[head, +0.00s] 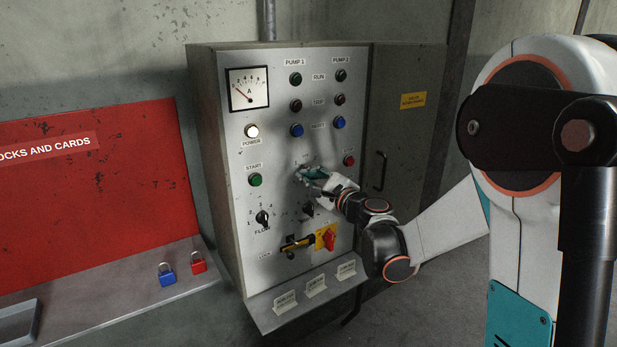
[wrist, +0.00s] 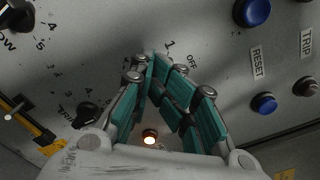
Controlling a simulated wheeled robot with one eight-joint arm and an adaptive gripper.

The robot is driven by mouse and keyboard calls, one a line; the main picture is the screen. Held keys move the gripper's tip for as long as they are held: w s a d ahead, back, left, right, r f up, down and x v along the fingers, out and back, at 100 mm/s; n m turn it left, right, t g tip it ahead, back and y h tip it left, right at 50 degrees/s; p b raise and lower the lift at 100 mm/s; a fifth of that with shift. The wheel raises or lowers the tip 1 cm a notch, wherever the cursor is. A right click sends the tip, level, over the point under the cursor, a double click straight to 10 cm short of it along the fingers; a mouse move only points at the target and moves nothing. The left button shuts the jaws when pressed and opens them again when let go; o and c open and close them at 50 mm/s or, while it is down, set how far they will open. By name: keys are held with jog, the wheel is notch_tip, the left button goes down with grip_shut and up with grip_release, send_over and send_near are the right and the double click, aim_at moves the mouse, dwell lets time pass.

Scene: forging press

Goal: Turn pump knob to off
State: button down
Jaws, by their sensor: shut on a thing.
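My gripper (head: 313,174) is at the middle of the grey control panel (head: 275,115), below the blue reset buttons. In the wrist view its teal fingers (wrist: 158,65) come together at the panel beside the printed "1" and "OFF" marks. The gripper is shut on the pump knob, which the fingers hide in both views. I cannot tell which way the knob points.
A green start button (head: 255,180) and a red button (head: 349,160) flank the gripper. Below are a flow knob (head: 262,218), another black knob (head: 308,209) and a red switch on yellow (head: 328,239). Blue (head: 167,274) and red (head: 198,262) padlocks stand on the left shelf.

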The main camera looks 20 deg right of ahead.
jog(key=a+f+b+v, duration=0.1)
jog(key=v, duration=0.7)
jog(key=shift+s+f, duration=0.25)
jog(key=shift+s, duration=0.2)
dwell(0.4)
jog(key=shift+a, duration=0.1)
